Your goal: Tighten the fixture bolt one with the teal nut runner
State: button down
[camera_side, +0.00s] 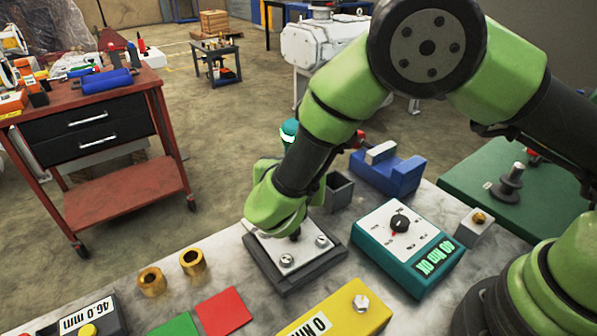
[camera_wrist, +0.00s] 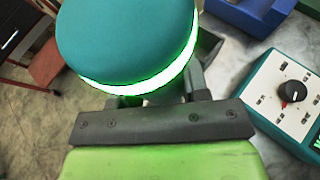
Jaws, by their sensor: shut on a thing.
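The teal nut runner shows its round teal cap with a glowing pale-green ring in the wrist view (camera_wrist: 125,40). In the side view its cap (camera_side: 289,130) shows behind my wrist. My gripper (camera_wrist: 160,98) is shut on the nut runner, whose body is mostly hidden. A dark fixture with a light top plate (camera_side: 262,240) sits on the bench below my wrist. Two bolt heads show on its near side, one at the front (camera_side: 287,260) and one at the right (camera_side: 321,240). A dark tip touches or hovers over the plate between them; I cannot tell which. Bolt one cannot be identified.
A teal dial box (camera_side: 410,240) with a lit green display stands right of the fixture. A blue cradle (camera_side: 388,172) and an open grey holder (camera_side: 339,190) stand behind. Brass bushings (camera_side: 192,262), coloured pads (camera_side: 223,312) and a yellow block (camera_side: 340,315) lie in front.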

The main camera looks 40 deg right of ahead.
jog(key=shift+r, duration=2)
